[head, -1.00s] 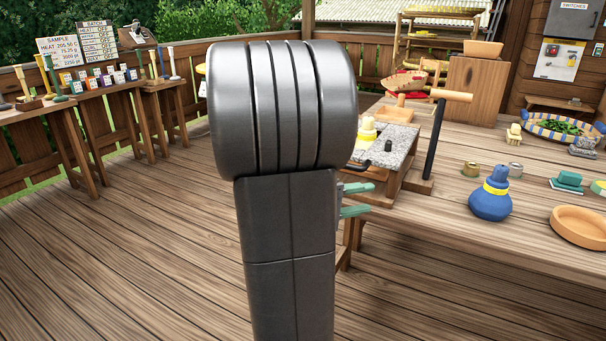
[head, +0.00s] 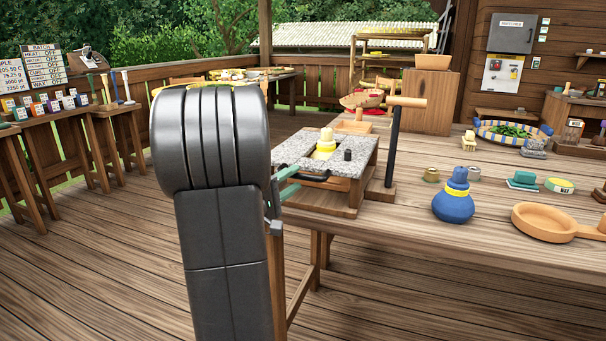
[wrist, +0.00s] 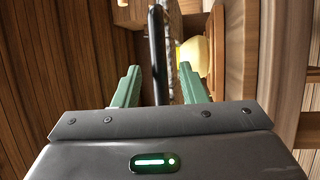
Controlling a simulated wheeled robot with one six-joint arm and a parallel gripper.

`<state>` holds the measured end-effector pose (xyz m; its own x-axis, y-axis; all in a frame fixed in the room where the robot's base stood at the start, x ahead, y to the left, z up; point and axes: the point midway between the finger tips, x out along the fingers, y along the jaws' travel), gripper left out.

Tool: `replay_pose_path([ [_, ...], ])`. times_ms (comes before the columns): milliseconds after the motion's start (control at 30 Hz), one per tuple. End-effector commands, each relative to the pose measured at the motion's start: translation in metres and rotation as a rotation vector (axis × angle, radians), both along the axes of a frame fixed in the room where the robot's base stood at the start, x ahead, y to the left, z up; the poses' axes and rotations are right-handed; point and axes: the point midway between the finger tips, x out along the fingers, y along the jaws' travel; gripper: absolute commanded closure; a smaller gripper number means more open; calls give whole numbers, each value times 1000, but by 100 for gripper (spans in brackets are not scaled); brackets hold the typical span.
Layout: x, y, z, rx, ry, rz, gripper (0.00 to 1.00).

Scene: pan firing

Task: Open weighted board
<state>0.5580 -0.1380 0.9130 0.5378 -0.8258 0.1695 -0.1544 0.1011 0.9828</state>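The weighted board (head: 294,150) is a speckled grey stone slab on a wooden frame at the near left end of the table. A cream and yellow weight (head: 325,146) and a small black knob sit on top. A black bar handle (head: 308,178) runs along its near edge. It also shows in the wrist view as a long black bar (wrist: 157,55). My gripper (wrist: 158,80) has green fingers spread apart, with the bar between them in the picture; contact is not visible. In the head view my arm partly hides the gripper (head: 288,182), which is beside the board's near left corner.
A hammer-shaped wooden-topped post (head: 393,140) stands just right of the board. A blue flask (head: 453,200) and a wooden pan (head: 545,220) stand farther right on the table (head: 480,240). The deck floor at left is open.

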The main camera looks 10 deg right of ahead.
Motion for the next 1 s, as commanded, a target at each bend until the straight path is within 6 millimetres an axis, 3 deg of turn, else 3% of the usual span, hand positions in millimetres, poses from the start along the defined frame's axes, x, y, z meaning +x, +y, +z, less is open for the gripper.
replay_pose_path([
  [300, 22, -35, 7, 0, 1, -2, 62],
  [667, 25, -38, 8, -1, 1, 1, 62],
  [867, 25, -38, 8, -1, 0, 1, 99],
  [1000, 25, -38, 9, -2, -2, 0, 100],
])
